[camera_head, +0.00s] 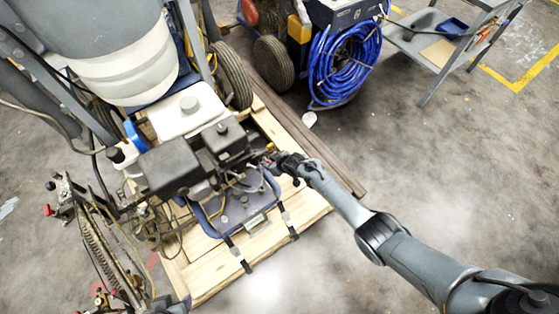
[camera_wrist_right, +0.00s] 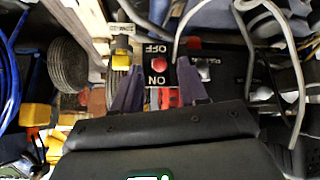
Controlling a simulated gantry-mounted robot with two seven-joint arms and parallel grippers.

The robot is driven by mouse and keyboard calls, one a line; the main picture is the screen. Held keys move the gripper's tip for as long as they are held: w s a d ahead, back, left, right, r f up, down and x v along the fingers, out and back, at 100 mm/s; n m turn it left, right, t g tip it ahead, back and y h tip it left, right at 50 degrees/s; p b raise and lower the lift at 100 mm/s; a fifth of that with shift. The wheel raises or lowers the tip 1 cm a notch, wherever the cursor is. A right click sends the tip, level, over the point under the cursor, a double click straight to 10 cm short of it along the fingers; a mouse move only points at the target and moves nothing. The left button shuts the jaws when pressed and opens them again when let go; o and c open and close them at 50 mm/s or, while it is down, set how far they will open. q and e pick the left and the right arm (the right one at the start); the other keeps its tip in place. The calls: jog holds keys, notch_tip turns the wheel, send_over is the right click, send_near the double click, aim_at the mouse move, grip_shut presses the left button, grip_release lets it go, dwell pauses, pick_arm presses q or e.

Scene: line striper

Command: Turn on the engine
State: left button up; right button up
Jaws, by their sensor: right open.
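The engine (camera_head: 170,165) of the line striper sits in the left half of the head view, with a white tank and black housings. My right gripper (camera_head: 277,161) is at the engine's right side. In the right wrist view, a red switch (camera_wrist_right: 158,62) sits on a dark panel between OFF and ON labels, with ON nearer the gripper. My right gripper (camera_wrist_right: 158,72) is open and empty, its two fingers on either side of the switch in that picture. I cannot tell whether they touch it. In the head view the switch cannot be made out. My left gripper is not visible.
The striper stands on a wooden pallet (camera_head: 302,208). A blue hose coil (camera_head: 345,60) hangs on a machine behind it, and a metal cart (camera_head: 425,45) stands at the upper right. Cables and hoses surround the engine. The concrete floor (camera_head: 450,160) at the right is clear.

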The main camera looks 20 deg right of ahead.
jog(key=p+v, duration=0.5)
jog(key=v, duration=0.3)
jog(key=shift+s+r, duration=0.25)
jog(key=shift+d, duration=0.1)
